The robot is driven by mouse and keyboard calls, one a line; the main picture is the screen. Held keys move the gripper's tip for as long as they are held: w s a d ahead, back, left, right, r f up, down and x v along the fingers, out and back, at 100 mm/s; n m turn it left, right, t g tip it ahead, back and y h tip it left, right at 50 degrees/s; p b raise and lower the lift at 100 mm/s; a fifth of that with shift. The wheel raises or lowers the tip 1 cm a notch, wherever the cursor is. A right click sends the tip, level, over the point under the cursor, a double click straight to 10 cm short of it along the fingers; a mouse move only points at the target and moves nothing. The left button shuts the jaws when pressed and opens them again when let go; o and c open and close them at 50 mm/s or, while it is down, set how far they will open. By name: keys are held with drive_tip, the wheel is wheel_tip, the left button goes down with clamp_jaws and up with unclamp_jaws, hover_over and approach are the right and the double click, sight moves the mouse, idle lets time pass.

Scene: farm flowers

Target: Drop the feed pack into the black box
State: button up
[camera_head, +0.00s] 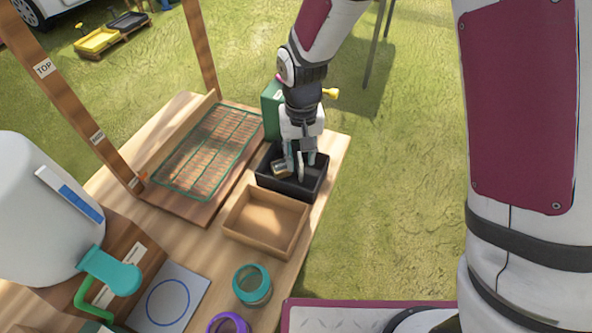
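The black box (263,179) stands on the right part of the wooden table, open at the top. My gripper (303,173) points down into it, with its fingertips below the rim level in the picture. The fingers look spread, with a dark gap between them. A small tan and silver pack (281,169), which looks like the feed pack, shows inside the box outline, just left of the fingers. It looks tilted or lying. Whether it touches a finger or the box floor is hard to see.
An empty brown tray (232,224) sits directly in front of the black box. A green box (271,110) stands behind it. A wire-mesh rack (210,150) lies to the left. A teal-rimmed jar (252,285) and a purple ring (228,323) are nearer. Grass lies right of the table.

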wheel_tip(320, 180, up, 12)
idle(0.6)
drive_tip(key=s+d+r+m+t+p, duration=0.1)
drive_tip(key=s+d+r+t, duration=0.1)
drive_tip(key=s+d+r, duration=0.8)
drive_tip(key=s+d+r+m+t+p, duration=0.1)
drive_tip(key=s+d+r, duration=0.4)
drive_tip(key=s+d, duration=0.5)
drive_tip(key=shift+s+d+t, duration=0.2)
drive_tip(key=shift+s+t, duration=0.4)
drive_tip(key=shift+s, duration=0.6)
